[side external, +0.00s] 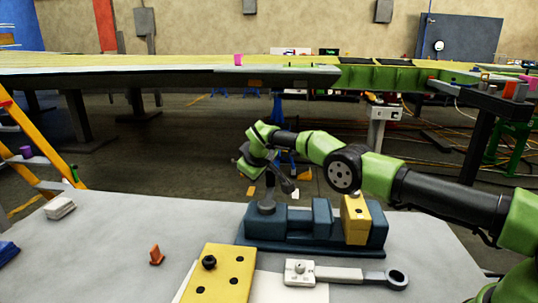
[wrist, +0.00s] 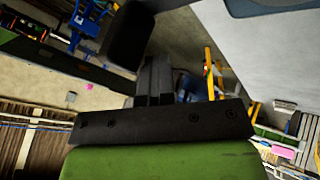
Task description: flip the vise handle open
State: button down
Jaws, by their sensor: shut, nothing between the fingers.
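The blue-grey vise (side external: 321,220) stands on the white table, with a yellow block (side external: 355,220) at its right end. A round dark knob (side external: 267,205) sits on its left end, and a short dark rod, seemingly the handle (side external: 270,182), rises from it. My gripper (side external: 290,189) is just above the left part of the vise, close to the rod; I cannot tell whether they touch. In the wrist view my gripper's dark fingers (wrist: 154,78) are together with nothing between them. A black blurred shape (wrist: 125,36) beside them is unclear. The vise is not recognisable there.
A yellow plate with holes and a black knob (side external: 226,277) and a grey wrench (side external: 345,275) lie in front of the vise. A small orange piece (side external: 156,255) stands to the left. The table (side external: 95,260) is mostly clear further left. A yellow ladder (side external: 38,160) stands beyond.

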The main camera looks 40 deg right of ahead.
jog(key=s+a+n+y, duration=0.1)
jog(key=s+a+n, duration=0.35)
jog(key=a, duration=0.95)
jog(key=s+d+r+m, duration=0.3)
jog(key=s+r, duration=0.6)
jog(key=s+d+r+m+y, duration=0.1)
jog(key=s+d+r+m, duration=0.3)
jog(key=s+r, duration=0.5)
jog(key=shift+s+d+r, duration=0.3)
jog(key=shift+s+r, duration=0.05)
jog(key=shift+r, duration=0.35)
